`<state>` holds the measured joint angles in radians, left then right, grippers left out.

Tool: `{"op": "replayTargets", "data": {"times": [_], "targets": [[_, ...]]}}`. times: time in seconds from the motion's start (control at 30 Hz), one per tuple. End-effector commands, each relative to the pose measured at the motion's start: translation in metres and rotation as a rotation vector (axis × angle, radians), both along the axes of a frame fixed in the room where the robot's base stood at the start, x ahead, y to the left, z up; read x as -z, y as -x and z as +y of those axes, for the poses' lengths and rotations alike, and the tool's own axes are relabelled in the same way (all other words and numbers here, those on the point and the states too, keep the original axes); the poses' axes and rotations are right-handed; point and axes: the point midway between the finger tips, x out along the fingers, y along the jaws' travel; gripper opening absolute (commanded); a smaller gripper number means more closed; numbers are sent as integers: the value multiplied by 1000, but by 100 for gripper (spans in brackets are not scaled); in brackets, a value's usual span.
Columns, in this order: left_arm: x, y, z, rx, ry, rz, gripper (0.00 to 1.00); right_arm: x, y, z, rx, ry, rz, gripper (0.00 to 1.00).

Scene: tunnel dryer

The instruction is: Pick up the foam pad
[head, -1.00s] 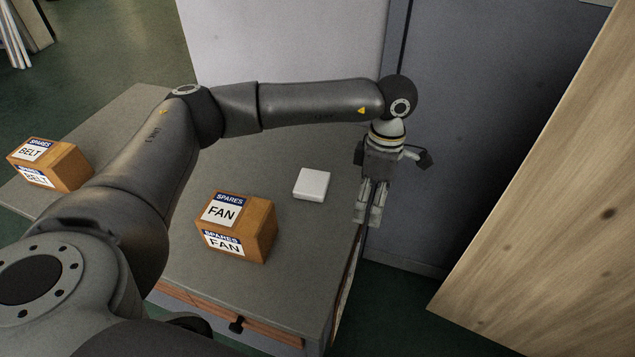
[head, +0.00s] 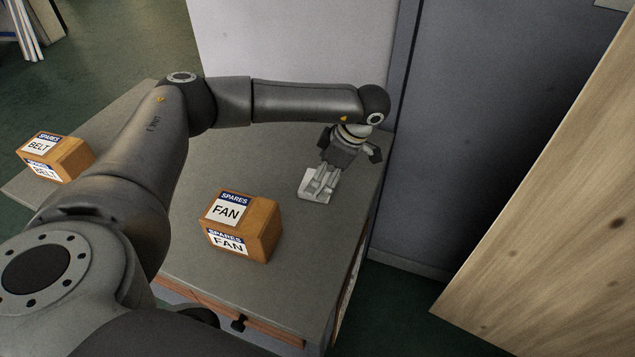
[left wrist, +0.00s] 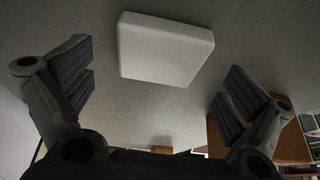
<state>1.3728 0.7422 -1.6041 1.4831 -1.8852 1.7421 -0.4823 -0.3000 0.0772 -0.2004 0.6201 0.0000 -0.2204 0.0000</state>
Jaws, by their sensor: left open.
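The foam pad (head: 313,179) is a small white square block lying flat on the grey bench top near its right side. My left gripper (head: 319,190) is over the pad in the head view and hides part of it. In the left wrist view the pad (left wrist: 163,48) lies ahead of and between the two open fingers (left wrist: 152,85). The fingers are apart, with nothing between them that they touch. My right gripper is not in either view.
A FAN spares box (head: 243,226) stands on the grey bench (head: 190,245) left of and nearer than the pad. A BELT spares box (head: 55,157) stands farther left. A grey cabinet wall (head: 480,110) and a wooden panel (head: 560,200) are to the right.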

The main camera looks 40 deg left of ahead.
Motion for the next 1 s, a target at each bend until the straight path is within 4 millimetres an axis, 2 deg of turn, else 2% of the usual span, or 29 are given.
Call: {"op": "replayTargets", "data": {"times": [0.17,0.4,0.47,0.7,1.0], "targets": [[18,3,7,-1,1,2,100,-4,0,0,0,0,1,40],[20,3,8,0,1,0,100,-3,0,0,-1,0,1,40],[20,3,8,0,1,0,95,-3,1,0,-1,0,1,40],[20,3,7,0,2,-1,64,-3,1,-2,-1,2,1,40],[20,3,7,1,2,0,63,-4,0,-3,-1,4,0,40]]}}
